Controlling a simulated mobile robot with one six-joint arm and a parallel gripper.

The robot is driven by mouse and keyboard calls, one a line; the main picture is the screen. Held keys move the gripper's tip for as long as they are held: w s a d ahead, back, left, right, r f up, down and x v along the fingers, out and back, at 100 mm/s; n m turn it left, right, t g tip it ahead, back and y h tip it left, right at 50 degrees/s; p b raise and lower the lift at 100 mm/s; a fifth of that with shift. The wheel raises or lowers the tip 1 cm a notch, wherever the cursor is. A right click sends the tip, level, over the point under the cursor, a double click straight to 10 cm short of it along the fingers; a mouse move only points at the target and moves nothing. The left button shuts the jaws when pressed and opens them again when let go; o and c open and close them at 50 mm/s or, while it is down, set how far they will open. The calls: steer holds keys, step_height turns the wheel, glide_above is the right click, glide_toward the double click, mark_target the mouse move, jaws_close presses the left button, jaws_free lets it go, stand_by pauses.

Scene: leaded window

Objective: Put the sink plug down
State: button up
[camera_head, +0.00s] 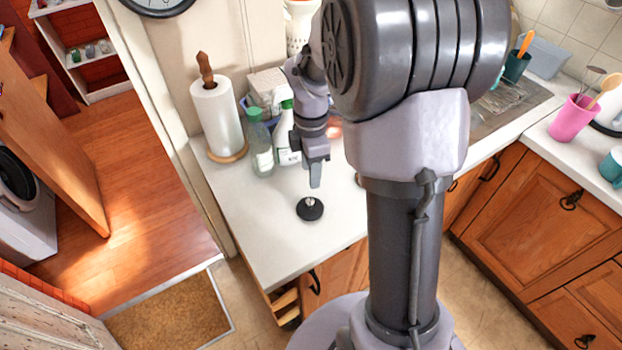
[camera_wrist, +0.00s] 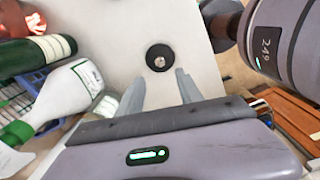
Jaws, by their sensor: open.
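The sink plug (camera_head: 310,208) is a round black disc with a small metal centre. It lies on the white countertop (camera_head: 255,220), near the counter's front edge. It also shows in the wrist view (camera_wrist: 160,58), just beyond my fingertips. My gripper (camera_head: 315,185) is above the counter, pointing down, close to the plug. In the wrist view my gripper's two fingers (camera_wrist: 160,82) are spread apart with nothing between them. The plug appears clear of both fingers.
A paper towel roll (camera_head: 216,115), a green bottle (camera_head: 259,145) and a white spray bottle (camera_head: 285,130) stand behind and left of my gripper. The counter left of the plug is clear. The sink (camera_head: 505,105) is to the right, partly hidden by my arm. A pink cup (camera_head: 572,120) stands further right.

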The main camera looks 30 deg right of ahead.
steer(key=s+a+r+m+t, duration=0.25)
steer(key=a+r+m, duration=0.35)
steer(key=r, duration=0.3)
steer(key=s+a+r+m+t+y, duration=0.1)
steer(key=s+a+r+m, duration=0.2)
steer(key=s+a+m, duration=0.2)
steer(key=s+a+r+m+t+y, duration=0.1)
steer(key=s+a+r+m+t, duration=0.1)
steer(key=s+a+m, duration=0.3)
steer(key=s+r+m, duration=0.1)
steer(key=s+m, duration=0.2)
steer(key=s, duration=0.1)
steer(key=shift+s+m, duration=0.35)
steer(key=shift+m, duration=0.05)
steer(key=shift+f, duration=0.1)
